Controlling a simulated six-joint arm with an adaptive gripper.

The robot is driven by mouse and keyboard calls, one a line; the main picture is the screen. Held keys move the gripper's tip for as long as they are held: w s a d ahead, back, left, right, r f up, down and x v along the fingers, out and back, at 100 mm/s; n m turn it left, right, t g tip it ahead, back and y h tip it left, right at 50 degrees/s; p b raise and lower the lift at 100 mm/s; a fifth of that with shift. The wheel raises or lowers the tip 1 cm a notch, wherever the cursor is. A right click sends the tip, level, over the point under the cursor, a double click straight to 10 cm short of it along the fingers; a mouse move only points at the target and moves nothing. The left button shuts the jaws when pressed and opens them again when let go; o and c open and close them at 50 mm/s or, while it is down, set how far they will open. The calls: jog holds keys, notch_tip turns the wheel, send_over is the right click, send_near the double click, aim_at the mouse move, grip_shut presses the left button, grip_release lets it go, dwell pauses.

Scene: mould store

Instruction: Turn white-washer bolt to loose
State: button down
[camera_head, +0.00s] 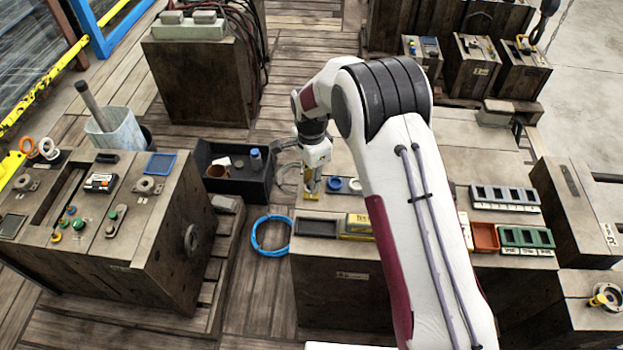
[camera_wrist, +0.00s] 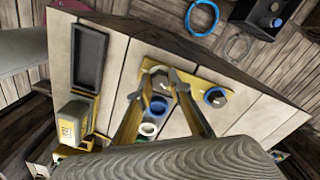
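My gripper (camera_wrist: 160,80) points down over a yellow plate (camera_wrist: 190,70) on the bench top. Its two fingers stand on either side of a bolt (camera_wrist: 160,84), with the tips close to it; whether they press on it I cannot tell. A second bolt (camera_wrist: 219,100) with a blue washer (camera_wrist: 213,94) sits on the right part of the plate. In the head view my gripper (camera_head: 312,188) is at the left end of the bench, above the yellow plate (camera_head: 310,172).
A blue ring (camera_head: 334,184) and a white ring (camera_head: 355,185) lie beside my gripper. A dark tray (camera_head: 316,227) and a yellow-fronted box (camera_head: 358,224) are nearer. A black bin (camera_head: 232,187) and a blue hose coil (camera_head: 271,251) lie left of the bench.

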jog(key=shift+n, duration=0.5)
jog(key=n, duration=1)
jog(key=shift+n, duration=0.3)
jog(key=n, duration=0.6)
jog(key=shift+d, duration=0.1)
jog(key=n, duration=0.5)
jog(key=shift+f+n, duration=0.1)
jog(key=shift+n, duration=0.3)
jog(key=c, duration=1.8)
grip_release()
jog(key=shift+c, duration=0.2)
